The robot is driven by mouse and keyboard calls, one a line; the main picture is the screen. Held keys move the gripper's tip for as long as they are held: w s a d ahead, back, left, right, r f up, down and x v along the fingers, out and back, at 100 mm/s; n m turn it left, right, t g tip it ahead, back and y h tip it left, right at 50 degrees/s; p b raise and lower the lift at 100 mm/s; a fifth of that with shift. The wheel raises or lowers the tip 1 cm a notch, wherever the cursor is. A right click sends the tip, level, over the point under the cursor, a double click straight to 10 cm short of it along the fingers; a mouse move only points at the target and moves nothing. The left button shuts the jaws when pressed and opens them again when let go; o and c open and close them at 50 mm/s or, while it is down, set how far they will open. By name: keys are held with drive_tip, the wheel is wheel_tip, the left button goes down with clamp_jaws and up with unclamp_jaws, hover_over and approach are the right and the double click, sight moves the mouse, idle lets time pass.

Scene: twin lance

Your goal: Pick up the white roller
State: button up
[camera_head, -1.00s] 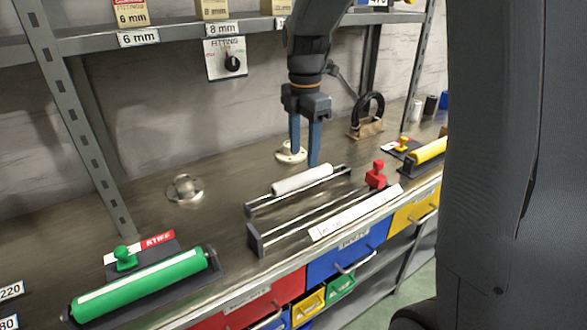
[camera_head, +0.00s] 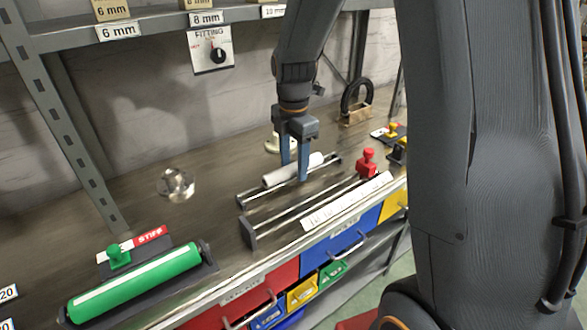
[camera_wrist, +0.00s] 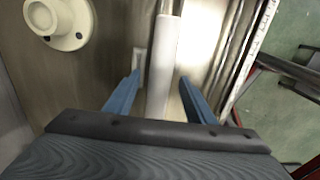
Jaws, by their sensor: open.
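The white roller (camera_head: 281,174) lies on a low rack of thin metal rails with dark end blocks (camera_head: 248,231) on the workbench. My gripper (camera_head: 295,172) is open and points down at the roller, with its blue fingers around the roller's right part in the head view. In the wrist view, the white roller (camera_wrist: 163,62) runs lengthwise between the two spread fingers (camera_wrist: 160,88). The fingers look apart from it on both sides. How far the fingertips reach below its top I cannot tell.
A red stamp-like piece (camera_head: 367,163) and a white labelled strip (camera_head: 348,203) lie to the right. A green roller (camera_head: 135,283) sits front left. A round pale base (camera_wrist: 60,20) stands near the gripper. A shelf (camera_head: 150,28) is behind.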

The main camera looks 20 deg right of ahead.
clamp_jaws()
drive_tip(key=shift+r, duration=0.1)
